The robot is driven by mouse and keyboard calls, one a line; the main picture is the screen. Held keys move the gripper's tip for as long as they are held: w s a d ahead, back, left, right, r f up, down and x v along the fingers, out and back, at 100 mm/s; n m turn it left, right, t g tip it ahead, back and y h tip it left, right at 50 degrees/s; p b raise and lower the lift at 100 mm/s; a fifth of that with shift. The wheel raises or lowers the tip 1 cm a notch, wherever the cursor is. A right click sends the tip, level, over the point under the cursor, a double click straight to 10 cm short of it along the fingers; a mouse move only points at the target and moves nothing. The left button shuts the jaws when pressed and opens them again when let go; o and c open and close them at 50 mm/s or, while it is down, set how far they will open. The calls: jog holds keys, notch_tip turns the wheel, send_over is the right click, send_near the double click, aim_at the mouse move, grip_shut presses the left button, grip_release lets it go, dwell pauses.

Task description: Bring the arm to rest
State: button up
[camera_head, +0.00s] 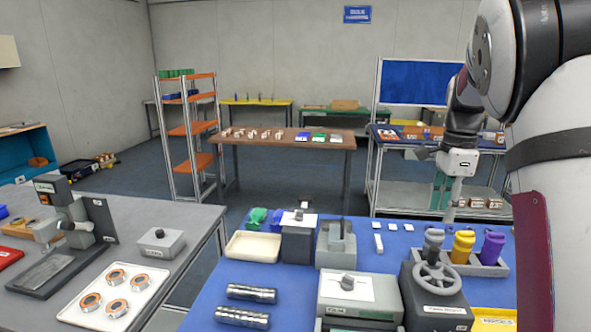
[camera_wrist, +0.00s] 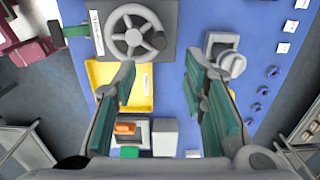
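My gripper (camera_head: 442,192) hangs from my arm above the right part of the blue workbench (camera_head: 262,299). In the wrist view my gripper (camera_wrist: 161,72) has its two green-padded fingers spread wide apart. Nothing is held between them, so it is open and empty. The bench lies below the fingers, with a yellow tray (camera_wrist: 142,90) and a handwheel device (camera_wrist: 110,42) in view. The handwheel device also shows in the head view (camera_head: 437,301). My upper arm fills the right side of the head view and hides part of the bench.
Grey, yellow and purple parts stand in a holder (camera_head: 492,265) close to my gripper. A grey table (camera_head: 188,240) with a white tray (camera_head: 72,311) is at left. A brown table (camera_head: 270,142) and a wheeled rack (camera_head: 390,190) stand behind. Open floor lies between them.

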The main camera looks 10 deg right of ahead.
jog(key=s+a+r+n+t+y, duration=0.1)
jog(key=s+a+r+n+t, duration=0.35)
jog(key=s+a+n, duration=0.75)
jog(key=s+a+f+n, duration=0.1)
jog(key=s+a+n, duration=0.3)
jog(key=s, duration=0.3)
jog(key=s+a+f+n+h, duration=0.1)
jog(key=s+a+n, duration=0.3)
jog(key=s, duration=0.3)
jog(key=shift+s+a+n+t, duration=0.15)
jog(key=shift+n+t, duration=0.2)
jog(key=shift+n, duration=0.25)
